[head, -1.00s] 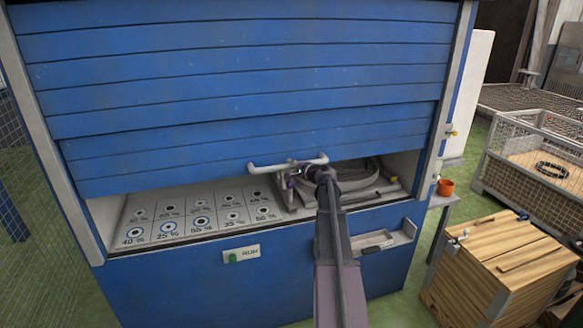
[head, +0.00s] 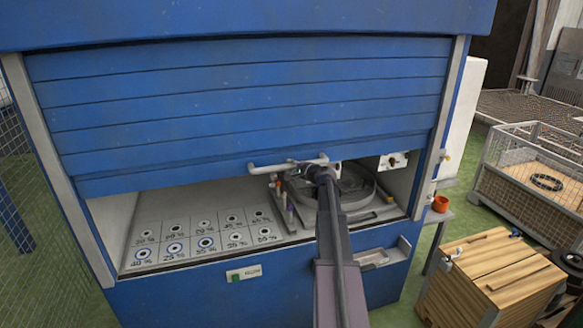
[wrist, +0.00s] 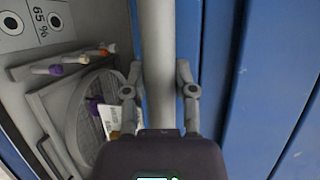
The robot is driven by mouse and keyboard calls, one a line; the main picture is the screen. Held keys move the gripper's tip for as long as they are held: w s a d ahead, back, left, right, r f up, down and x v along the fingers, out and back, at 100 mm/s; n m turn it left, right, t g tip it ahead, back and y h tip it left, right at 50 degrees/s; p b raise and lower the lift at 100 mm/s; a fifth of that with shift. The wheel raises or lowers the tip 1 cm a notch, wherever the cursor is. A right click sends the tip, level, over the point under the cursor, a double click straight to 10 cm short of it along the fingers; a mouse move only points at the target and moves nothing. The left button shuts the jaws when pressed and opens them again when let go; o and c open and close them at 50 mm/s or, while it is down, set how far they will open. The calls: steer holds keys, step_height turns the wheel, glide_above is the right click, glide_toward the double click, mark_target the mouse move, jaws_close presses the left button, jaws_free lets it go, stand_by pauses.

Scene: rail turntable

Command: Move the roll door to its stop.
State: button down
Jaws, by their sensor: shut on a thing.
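The blue slatted roll door (head: 240,105) is partly raised on the blue cabinet in the head view. Its lower edge hangs above the opening, a little lower at the left than at the right. A light grey bar handle (head: 283,166) runs along that lower edge. My gripper (head: 318,168) is at the right part of the handle. In the wrist view the handle (wrist: 158,70) runs between the two fingers of my gripper (wrist: 158,92), which is shut on it. The door slats (wrist: 245,80) fill the right of that view.
Inside the opening are a round turntable (head: 345,187) and a panel with percentage-marked holes (head: 205,240). A RUN switch plate (head: 243,273) is on the cabinet front.

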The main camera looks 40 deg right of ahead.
steer(key=shift+r+p, duration=0.5)
steer(key=shift+r, duration=0.35)
steer(key=shift+c, duration=2)
jaws_free()
steer(key=shift+f, duration=0.1)
steer(key=shift+f, duration=0.15)
step_height(320, 180, down, 29)
steer(key=b, duration=2.9)
steer(key=s+r+p, duration=0.2)
steer(key=s, duration=1.2)
steer(key=shift+d+r, duration=0.3)
